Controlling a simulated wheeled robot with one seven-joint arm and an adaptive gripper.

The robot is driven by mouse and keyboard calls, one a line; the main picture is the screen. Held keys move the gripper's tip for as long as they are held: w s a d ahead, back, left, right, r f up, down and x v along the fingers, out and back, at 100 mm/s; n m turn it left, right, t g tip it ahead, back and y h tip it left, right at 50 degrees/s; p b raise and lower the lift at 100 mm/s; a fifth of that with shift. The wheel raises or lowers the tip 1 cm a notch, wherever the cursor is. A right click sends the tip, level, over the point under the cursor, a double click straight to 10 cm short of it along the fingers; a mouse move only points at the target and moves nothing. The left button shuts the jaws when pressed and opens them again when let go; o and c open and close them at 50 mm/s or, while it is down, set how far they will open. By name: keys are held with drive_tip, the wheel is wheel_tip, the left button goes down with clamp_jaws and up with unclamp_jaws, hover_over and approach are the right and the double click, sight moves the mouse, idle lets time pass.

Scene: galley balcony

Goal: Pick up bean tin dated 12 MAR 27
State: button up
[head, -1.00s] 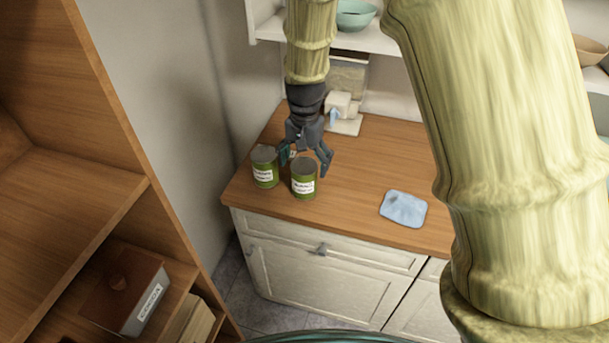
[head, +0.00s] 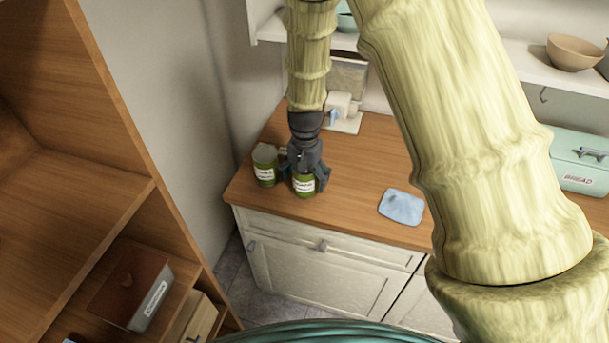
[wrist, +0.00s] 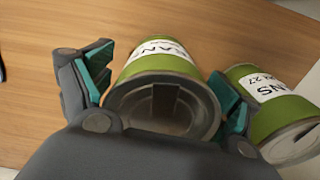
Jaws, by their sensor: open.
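Two green bean tins with white labels stand side by side near the counter's left front corner. The right tin (head: 304,187) is partly hidden by my gripper (head: 304,177), which is down over it. In the wrist view this tin (wrist: 160,52) is between my open fingers, with a gap at the left finger. Its label shows part of "BEANS"; no date is readable. The left tin (head: 265,172) stands close beside my gripper. In the wrist view it is the tin (wrist: 268,98) at the right, beyond the right finger; its label shows a date ending in 27.
A blue cloth (head: 401,207) lies on the wooden counter (head: 360,175) to the right. A white dispenser-like object (head: 340,110) stands behind my gripper. A mint bread box (head: 580,165) is far right. A wooden shelf unit (head: 95,200) rises at the left.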

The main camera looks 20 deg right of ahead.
drive_tip(key=shift+f, duration=0.15)
drive_tip(key=shift+c, duration=0.4)
drive_tip(key=c, duration=1.1)
drive_tip(key=shift+o, duration=0.2)
drive_tip(key=shift+r+b, duration=0.45)
drive_tip(key=shift+r, duration=0.05)
drive_tip(key=c, duration=0.4)
drive_tip(key=shift+r, duration=0.4)
drive_tip(key=shift+s+a+r+b, duration=0.15)
drive_tip(key=shift+s+r+b, duration=0.15)
drive_tip(key=shift+r+b, duration=0.45)
drive_tip(key=s+a+b, duration=0.1)
drive_tip(key=s+a, duration=0.1)
drive_tip(key=s, duration=0.2)
drive_tip(key=s+a+r+b, duration=0.1)
drive_tip(key=s+a, duration=0.1)
drive_tip(key=s, duration=0.3)
drive_tip(key=s+a+b, duration=0.1)
drive_tip(key=s+a, duration=0.1)
drive_tip(key=s, duration=0.3)
drive_tip(key=shift+a+r+b, duration=0.15)
drive_tip(key=shift+r+b, duration=0.25)
drive_tip(key=shift+c, duration=0.2)
